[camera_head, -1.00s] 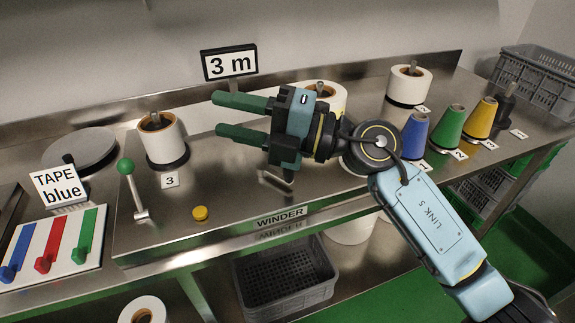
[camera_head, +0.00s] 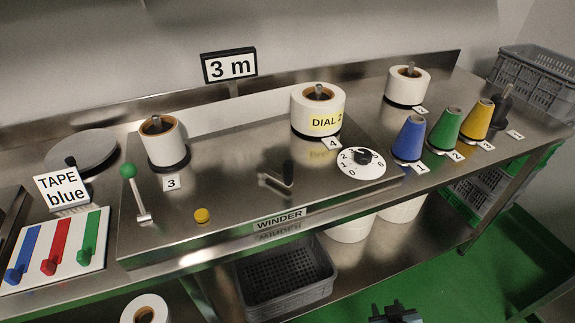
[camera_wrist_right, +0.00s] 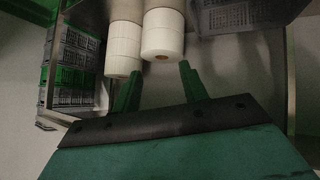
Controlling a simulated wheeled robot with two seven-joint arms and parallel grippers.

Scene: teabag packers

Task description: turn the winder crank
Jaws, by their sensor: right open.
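The winder (camera_head: 235,215) is a steel plate on the bench with a "WINDER" label at its front edge. A crank arm with a green ball knob (camera_head: 128,170) stands at its left end, the knob up and tilted a little left of its pivot. My right gripper (camera_head: 397,312) shows only in part at the bottom edge of the head view, low in front of the bench and far from the crank. In the right wrist view its green fingers (camera_wrist_right: 159,72) are apart with nothing between them. My left gripper is not in view.
The winder carries a yellow button (camera_head: 202,215), a white dial (camera_head: 361,163), rolls 3 (camera_head: 165,145) and 4 (camera_head: 318,112), and a small dark part (camera_head: 277,180). Coloured cones (camera_head: 408,138) stand at right. Under the bench are a grey crate (camera_head: 285,283) and white rolls (camera_wrist_right: 163,40).

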